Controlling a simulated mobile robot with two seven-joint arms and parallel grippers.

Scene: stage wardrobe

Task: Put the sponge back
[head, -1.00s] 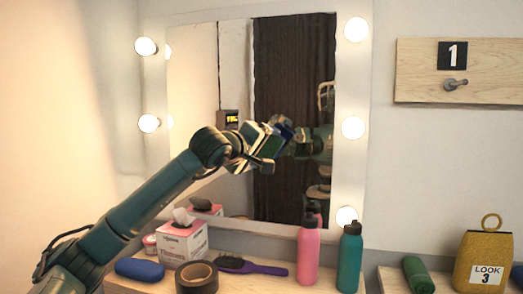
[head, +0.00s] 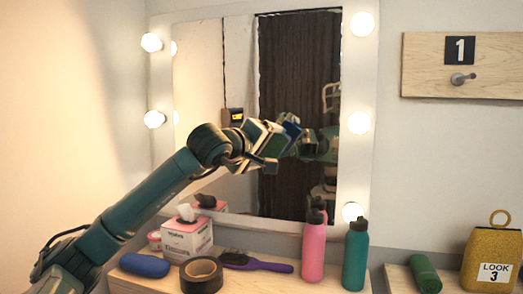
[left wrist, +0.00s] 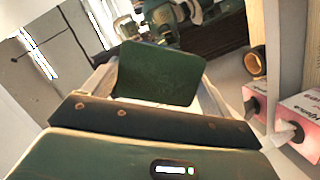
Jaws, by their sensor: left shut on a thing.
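My left gripper (head: 262,146) is raised in front of the mirror, well above the counter. It is shut on a flat, dark green block, which I take to be the sponge (left wrist: 160,73). In the left wrist view the block's broad green face shows above the gripper body. In the head view the gripper's parts and the mirror reflection crowd together, so the block's outline is hard to make out. My right gripper is not in view.
On the counter (head: 232,284) stand a tissue box (head: 187,239), blue case (head: 145,265), black tape roll (head: 201,275), purple hairbrush (head: 262,265), pink bottle (head: 313,252) and teal bottle (head: 355,258). The mirror (head: 215,60) is close behind the gripper. Right: green cylinder (head: 426,274), yellow tagged bag (head: 480,245).

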